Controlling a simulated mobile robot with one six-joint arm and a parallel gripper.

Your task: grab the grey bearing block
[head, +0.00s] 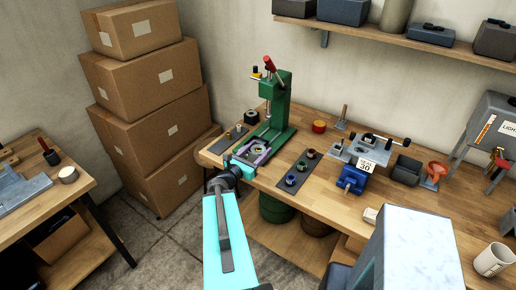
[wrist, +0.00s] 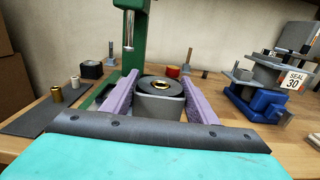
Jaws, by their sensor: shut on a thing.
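The grey bearing block (wrist: 159,101) is in the middle of the wrist view, with a brass-coloured ring set in the hole in its top. My gripper (wrist: 158,93) has its two purple fingers on either side of the block, shut on it. The block sits at the base of the green press (wrist: 133,32), below the press ram. In the head view my gripper (head: 253,154) reaches in at the front of the press (head: 276,100), and the block (head: 257,150) shows only small between the fingers. I cannot tell whether the block is lifted.
A dark mat (head: 297,173) with several small rings lies right of the press. Another mat (wrist: 50,112) with small bushings lies to its left. A blue vise fixture (head: 352,178) with a "SEAL 30" tag stands further right. Stacked boxes (head: 145,85) stand left of the bench.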

